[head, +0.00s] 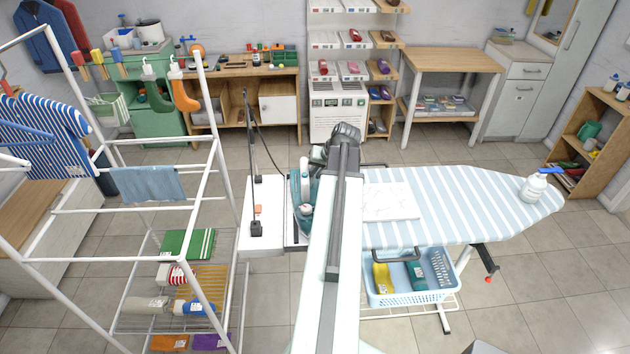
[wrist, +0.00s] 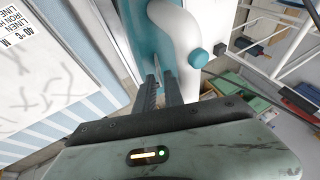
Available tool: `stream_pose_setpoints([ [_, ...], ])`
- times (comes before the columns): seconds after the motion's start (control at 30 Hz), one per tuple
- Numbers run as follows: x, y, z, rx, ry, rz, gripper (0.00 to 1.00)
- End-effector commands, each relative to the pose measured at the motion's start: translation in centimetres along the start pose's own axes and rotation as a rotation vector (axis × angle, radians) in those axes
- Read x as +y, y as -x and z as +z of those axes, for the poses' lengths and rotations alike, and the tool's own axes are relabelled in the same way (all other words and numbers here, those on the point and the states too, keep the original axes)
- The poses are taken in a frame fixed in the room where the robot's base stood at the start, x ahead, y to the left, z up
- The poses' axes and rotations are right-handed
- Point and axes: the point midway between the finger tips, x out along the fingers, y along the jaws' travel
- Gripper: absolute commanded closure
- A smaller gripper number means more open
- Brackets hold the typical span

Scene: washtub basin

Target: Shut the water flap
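The teal and white steam iron (head: 303,195) stands at the left end of the ironing board, just left of my arm. In the wrist view its teal body and white handle (wrist: 180,35) fill the top middle, with a round blue knob (wrist: 198,58) on the right side. I cannot clearly pick out the water flap or tell how it stands. My gripper (wrist: 160,78) is close to the iron, its two dark fingers pointing at it with a narrow gap between them. Nothing shows held. In the head view my arm hides the fingertips.
The striped ironing board (head: 460,190) extends right, with a printed white cloth (head: 390,202) and a white bottle (head: 533,187) on it. A blue basket (head: 412,296) sits below. A white drying rack (head: 120,212) stands left. Open tiled floor lies behind the board.

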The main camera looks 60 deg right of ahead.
Motion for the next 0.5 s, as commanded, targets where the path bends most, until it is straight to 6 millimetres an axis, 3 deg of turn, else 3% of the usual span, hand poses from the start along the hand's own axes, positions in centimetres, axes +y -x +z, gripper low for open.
stream_pose_setpoints([
  [0.2,-0.11,-0.05,-0.02,0.000,0.000,0.000,0.87],
  [0.27,-0.12,-0.04,-0.02,0.000,0.001,0.000,1.00],
  [0.5,-0.17,-0.05,-0.01,-0.001,0.001,-0.001,1.00],
])
